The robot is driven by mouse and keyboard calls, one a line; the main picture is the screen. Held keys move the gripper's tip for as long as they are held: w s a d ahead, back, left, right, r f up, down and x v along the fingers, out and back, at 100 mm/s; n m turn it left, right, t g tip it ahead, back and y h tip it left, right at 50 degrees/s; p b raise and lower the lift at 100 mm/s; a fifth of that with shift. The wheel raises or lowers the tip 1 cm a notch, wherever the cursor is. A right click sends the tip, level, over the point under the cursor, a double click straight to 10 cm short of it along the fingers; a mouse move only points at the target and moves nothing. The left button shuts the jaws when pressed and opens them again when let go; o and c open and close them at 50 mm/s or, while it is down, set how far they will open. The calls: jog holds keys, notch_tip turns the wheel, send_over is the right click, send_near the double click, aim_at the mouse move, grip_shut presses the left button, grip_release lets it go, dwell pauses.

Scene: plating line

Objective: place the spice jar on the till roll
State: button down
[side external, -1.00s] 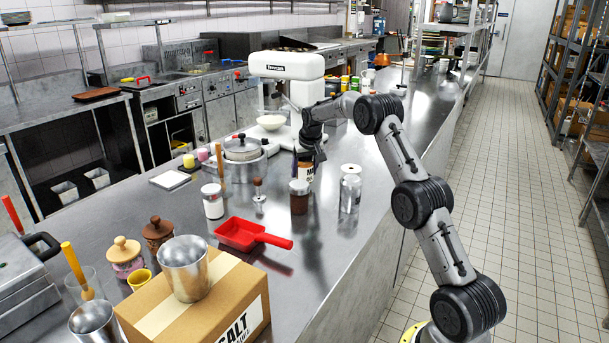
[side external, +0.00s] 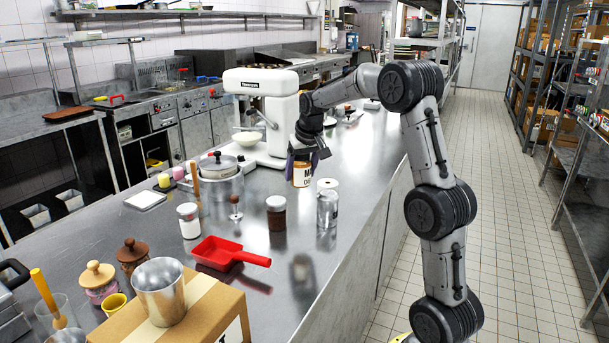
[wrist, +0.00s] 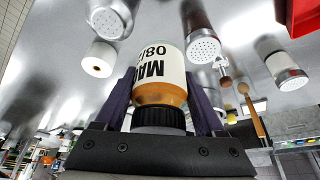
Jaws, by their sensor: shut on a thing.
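The spice jar (wrist: 160,75) has orange contents, a white label with black print and a black lid. My gripper (wrist: 163,103) is shut on it, one finger on each side, with the lid toward the palm. In the side view the jar (side external: 302,175) hangs below my gripper (side external: 303,160), seemingly just above the counter. The till roll (side external: 327,184) is a white roll with a dark core hole, standing behind a metal shaker that hides its lower part. It also shows in the wrist view (wrist: 97,62), left of the jar and apart from it.
The metal shaker (side external: 327,210) stands in front of the till roll. A brown-filled shaker (side external: 277,214), a white-filled shaker (side external: 189,222) and a red scoop (side external: 222,253) stand nearer the camera. A white mixer (side external: 262,110) is behind. The counter right of the roll is clear.

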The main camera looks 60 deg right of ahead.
jog(key=shift+s+a+r, duration=0.15)
jog(key=shift+s+r, duration=0.05)
jog(key=shift+s, duration=0.05)
jog(key=s+d+r+m, duration=0.1)
jog(key=s+d+r, duration=0.55)
jog(key=s, duration=0.25)
send_near(326, 180)
jog(key=shift+w, duration=0.45)
jog(key=shift+w+d+f, duration=0.35)
jog(key=shift+d+f, duration=0.1)
jog(key=shift+f, duration=0.15)
jog(key=shift+d+f, duration=0.1)
jog(key=shift+f, duration=1.5)
grip_release()
jog(key=shift+f, duration=0.2)
